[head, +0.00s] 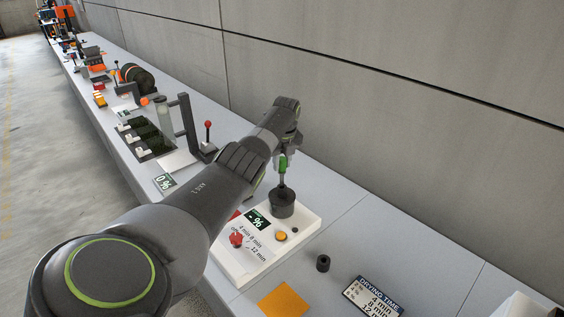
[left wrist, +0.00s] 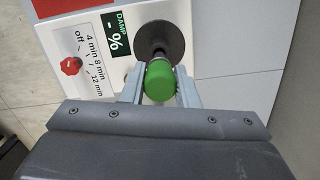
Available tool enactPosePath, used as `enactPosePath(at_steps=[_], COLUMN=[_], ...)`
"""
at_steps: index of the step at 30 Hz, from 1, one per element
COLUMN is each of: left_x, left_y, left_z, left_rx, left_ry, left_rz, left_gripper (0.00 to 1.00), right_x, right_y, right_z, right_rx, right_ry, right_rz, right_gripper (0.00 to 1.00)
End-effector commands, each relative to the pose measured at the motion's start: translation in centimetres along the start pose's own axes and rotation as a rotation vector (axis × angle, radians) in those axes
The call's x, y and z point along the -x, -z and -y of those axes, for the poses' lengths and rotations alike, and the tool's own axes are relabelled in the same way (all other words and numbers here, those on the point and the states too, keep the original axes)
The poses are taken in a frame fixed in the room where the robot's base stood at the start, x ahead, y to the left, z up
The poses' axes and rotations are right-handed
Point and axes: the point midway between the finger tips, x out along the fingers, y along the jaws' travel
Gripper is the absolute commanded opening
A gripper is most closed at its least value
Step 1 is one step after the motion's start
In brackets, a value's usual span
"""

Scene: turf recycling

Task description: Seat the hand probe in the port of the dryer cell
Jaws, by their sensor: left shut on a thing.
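The hand probe has a green handle (head: 283,163) and a thin metal shaft pointing down. My left gripper (head: 284,156) is shut on the green handle, which also shows between the two fingers in the left wrist view (left wrist: 159,80). The dryer cell is a white unit (head: 262,262) with a dark round cup (head: 283,206) at its far end; the cup also shows in the left wrist view (left wrist: 172,38). The shaft's lower end meets the middle of the cup's top. I cannot tell how deep it sits, and the port itself is hidden. My right gripper is not in view.
The white unit carries a red dial (head: 236,239), a % display (head: 257,220) and an orange button (head: 281,236). A small black ring (head: 323,263), an orange square (head: 283,300) and a drying-time card (head: 373,297) lie nearby. A red-knobbed lever (head: 208,137) stands behind my arm.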

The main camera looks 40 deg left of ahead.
Motion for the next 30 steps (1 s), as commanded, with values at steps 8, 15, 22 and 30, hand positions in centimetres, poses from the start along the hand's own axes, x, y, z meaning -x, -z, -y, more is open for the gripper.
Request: enactPosePath(at_steps=[8, 15, 22, 30], left_x=[0.1, 0.01, 0.02, 0.08], left_y=[-0.01, 0.01, 0.0, -0.01], left_z=[0.0, -0.01, -0.01, 0.0], left_rx=[-0.001, -0.004, -0.004, -0.004], left_ry=[0.0, 0.001, 0.001, 0.001], left_rz=[0.0, 0.0, 0.0, 0.0], left_gripper=[0.02, 0.02, 0.02, 0.02], right_x=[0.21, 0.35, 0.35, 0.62], right_y=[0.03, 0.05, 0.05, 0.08], right_z=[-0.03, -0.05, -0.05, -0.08], right_rx=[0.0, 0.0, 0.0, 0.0], right_ry=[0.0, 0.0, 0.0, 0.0], right_rz=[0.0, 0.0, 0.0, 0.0], right_gripper=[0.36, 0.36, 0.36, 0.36])
